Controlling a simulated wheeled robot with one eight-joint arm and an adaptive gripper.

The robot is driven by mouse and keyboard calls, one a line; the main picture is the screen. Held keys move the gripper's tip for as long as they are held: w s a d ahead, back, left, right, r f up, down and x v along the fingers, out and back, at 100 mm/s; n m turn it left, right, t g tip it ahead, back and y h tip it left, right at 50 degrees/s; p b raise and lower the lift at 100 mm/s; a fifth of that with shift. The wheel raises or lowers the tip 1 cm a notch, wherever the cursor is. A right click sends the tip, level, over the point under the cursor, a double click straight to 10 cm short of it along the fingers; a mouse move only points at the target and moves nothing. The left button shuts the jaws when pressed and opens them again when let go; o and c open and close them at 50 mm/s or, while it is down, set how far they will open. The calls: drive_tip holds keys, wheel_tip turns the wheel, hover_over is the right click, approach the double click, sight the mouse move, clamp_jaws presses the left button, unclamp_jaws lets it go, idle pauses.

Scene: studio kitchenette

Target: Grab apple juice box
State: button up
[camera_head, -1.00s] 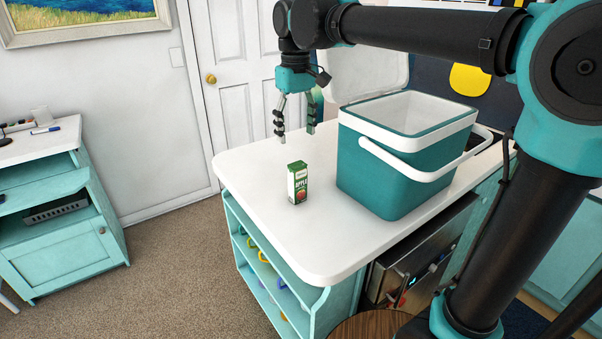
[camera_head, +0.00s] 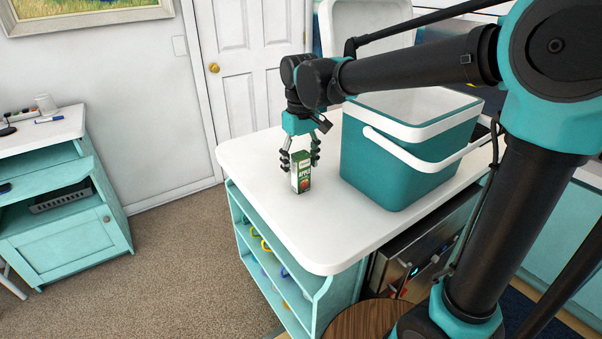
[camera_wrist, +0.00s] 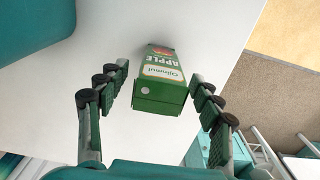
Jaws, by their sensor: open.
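The apple juice box (camera_head: 301,174) is a small green and white carton with "APPLE" on its side. It stands upright on the white countertop (camera_head: 262,165), left of the cooler. My gripper (camera_head: 300,161) is open and points down at the box, with one finger on each side of its upper part. In the wrist view the juice box (camera_wrist: 163,82) lies between and slightly beyond the fingertips of my open gripper (camera_wrist: 162,78). Gaps show between the box and both fingers there.
A teal cooler (camera_head: 395,170) with a white rim, a white handle and a raised lid stands close to the right. The counter's rounded front edge (camera_head: 325,268) is near. A teal cabinet (camera_head: 75,215) stands at the left. Bare countertop surrounds the box on its left and front.

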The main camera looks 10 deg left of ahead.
sight(301, 174)
wheel_tip(301, 174, down, 4)
drive_tip(key=shift+f, duration=0.1)
drive_tip(key=shift+c, duration=0.4)
drive_tip(key=c, duration=1.3)
drive_tip(key=shift+c, duration=0.2)
